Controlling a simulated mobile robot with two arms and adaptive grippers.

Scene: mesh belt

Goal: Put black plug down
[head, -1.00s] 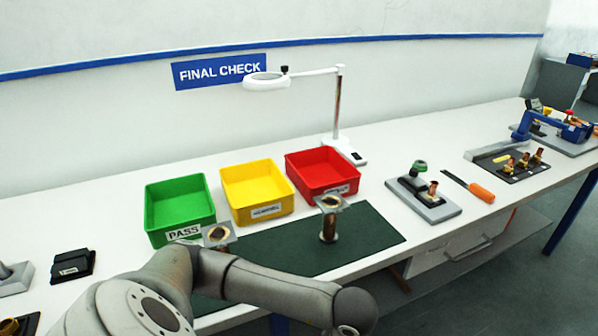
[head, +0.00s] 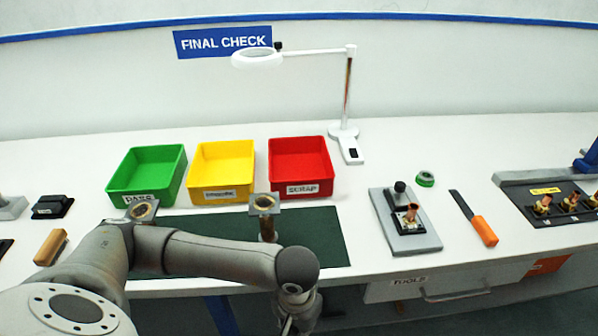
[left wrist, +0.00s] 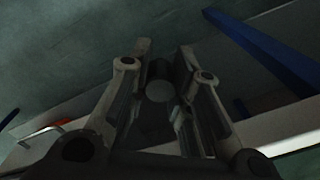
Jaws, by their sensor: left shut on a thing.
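My left arm comes in from the left in the head view, and my left gripper (head: 298,312) hangs at the bottom edge, in front of the bench. In the left wrist view my left gripper (left wrist: 164,62) is shut on a dark round-ended piece, which appears to be the black plug (left wrist: 160,90). The picture is dim there, and the plug does not show clearly in the head view. The floor and bench edge lie beyond the fingers. My right gripper is not in view.
Green (head: 148,176), yellow (head: 222,172) and red (head: 300,166) bins stand behind the dark green mat (head: 320,235). Two copper pieces with square flanges stand at the mat. A grey fixture (head: 412,243), a green-topped cap (head: 425,179) and an orange-handled tool (head: 484,231) lie to the right.

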